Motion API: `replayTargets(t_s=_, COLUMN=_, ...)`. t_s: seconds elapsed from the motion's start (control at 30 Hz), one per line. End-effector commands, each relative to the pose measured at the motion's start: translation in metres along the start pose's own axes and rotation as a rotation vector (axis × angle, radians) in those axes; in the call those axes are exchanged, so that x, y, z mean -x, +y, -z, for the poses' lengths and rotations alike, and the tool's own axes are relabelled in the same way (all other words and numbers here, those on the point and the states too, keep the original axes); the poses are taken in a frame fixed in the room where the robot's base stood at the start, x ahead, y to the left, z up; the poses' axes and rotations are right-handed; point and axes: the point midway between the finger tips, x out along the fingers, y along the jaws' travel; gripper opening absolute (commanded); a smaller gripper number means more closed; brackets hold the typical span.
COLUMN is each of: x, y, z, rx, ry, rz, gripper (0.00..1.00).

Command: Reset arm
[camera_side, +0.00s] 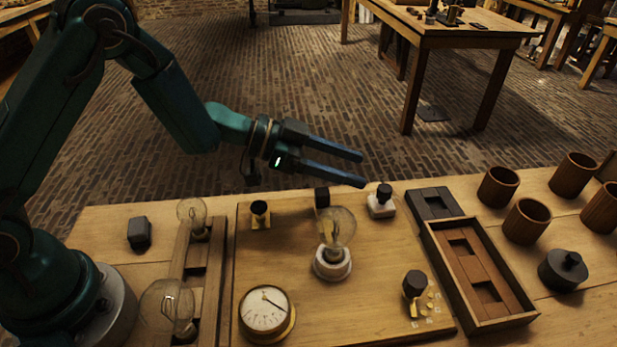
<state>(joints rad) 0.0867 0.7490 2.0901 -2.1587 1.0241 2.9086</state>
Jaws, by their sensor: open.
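My gripper (362,168) is open and empty, with its two long fingers pointing right. It hangs in the air above the back part of the wooden board (375,285). On the board, a glass bulb (337,228) stands upright in a white round socket (332,264). A round dial gauge (266,310) sits at the board's front left. A switch with a black knob (414,284) is at the front right. A white block with a black knob (381,202) and a small brass terminal with a black top (260,214) are at the back.
A wooden rack at left holds two bulbs (193,213) (168,304). A dark block (139,233) lies beside it. At right are a compartmented wooden tray (512,318), a dark lid (440,203), several brown jars (527,221) and a black lidded pot (563,270).

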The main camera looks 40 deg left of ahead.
Motion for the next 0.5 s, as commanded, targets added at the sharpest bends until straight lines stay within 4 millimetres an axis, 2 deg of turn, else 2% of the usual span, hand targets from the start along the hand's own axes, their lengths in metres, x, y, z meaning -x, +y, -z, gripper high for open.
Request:
replayTargets(t_s=0.07, x=0.01, y=-0.005, z=0.03, rx=-0.054, ry=0.045, rz=0.021, gripper=0.62)
replayTargets(t_s=0.13, x=0.021, y=0.0, z=0.06, rx=-0.136, ry=0.08, rz=0.009, gripper=0.62)
replayTargets(t_s=0.2, x=0.034, y=0.013, z=0.088, rx=-0.202, ry=0.102, rz=-0.027, gripper=0.62)
replayTargets(t_s=0.3, x=0.053, y=0.04, z=0.117, rx=-0.245, ry=0.1, rz=-0.097, gripper=0.62)
replayTargets(t_s=0.4, x=0.074, y=0.07, z=0.135, rx=-0.255, ry=0.06, rz=-0.165, gripper=0.62)
replayTargets(t_s=0.5, x=0.095, y=0.1, z=0.14, rx=-0.243, ry=-0.017, rz=-0.217, gripper=0.62)
